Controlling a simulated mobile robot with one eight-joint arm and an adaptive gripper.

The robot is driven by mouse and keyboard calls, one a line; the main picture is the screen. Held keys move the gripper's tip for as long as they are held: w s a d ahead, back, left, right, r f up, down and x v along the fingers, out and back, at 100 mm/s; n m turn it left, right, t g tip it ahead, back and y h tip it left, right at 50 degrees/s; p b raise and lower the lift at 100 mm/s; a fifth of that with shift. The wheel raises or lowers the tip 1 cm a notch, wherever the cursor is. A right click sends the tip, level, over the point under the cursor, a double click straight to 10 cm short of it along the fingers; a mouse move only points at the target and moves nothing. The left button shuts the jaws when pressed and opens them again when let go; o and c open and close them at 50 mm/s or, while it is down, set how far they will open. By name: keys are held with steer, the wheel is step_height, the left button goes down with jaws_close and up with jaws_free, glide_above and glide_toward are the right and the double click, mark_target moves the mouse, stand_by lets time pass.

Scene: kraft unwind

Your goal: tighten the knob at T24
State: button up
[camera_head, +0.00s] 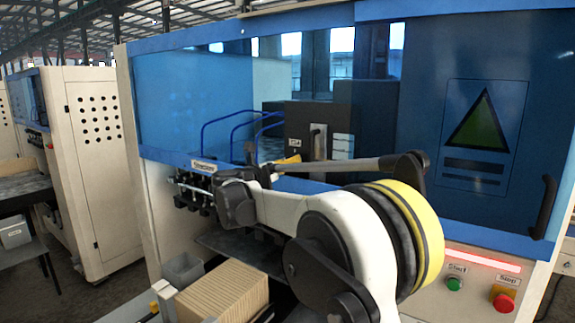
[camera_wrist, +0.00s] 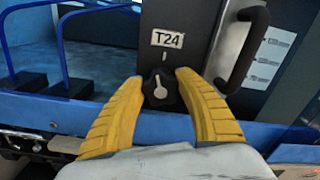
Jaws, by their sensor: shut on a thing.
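The T24 label (camera_wrist: 167,39) is a white plate on a dark panel in the wrist view. Below it is a black round knob (camera_wrist: 160,90) with a pale pointer. The two yellow fingers of my gripper (camera_wrist: 160,92) stand on either side of the knob, and their tips are shut on it. The pointer leans slightly off vertical. In the head view my gripper (camera_head: 280,162) reaches to the dark housing (camera_head: 308,128) behind the blue rim. The knob is hidden there by my gripper and arm.
A dark handle (camera_wrist: 241,48) stands right of the knob. Blue tube rails (camera_wrist: 64,45) are to the left. A blue machine ledge (camera_wrist: 110,115) runs below. In the head view a box of kraft sheets (camera_head: 222,293) and a lit red strip with green (camera_head: 454,284) and red (camera_head: 503,302) buttons sit in front.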

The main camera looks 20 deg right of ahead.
steer(key=m+b, duration=0.1)
steer(key=m, duration=0.3)
steer(key=shift+s+d+f, duration=0.1)
steer(key=shift+f, duration=0.05)
steer(key=o, duration=1.2)
steer(key=shift+o, duration=0.2)
steer(key=v, duration=1.2)
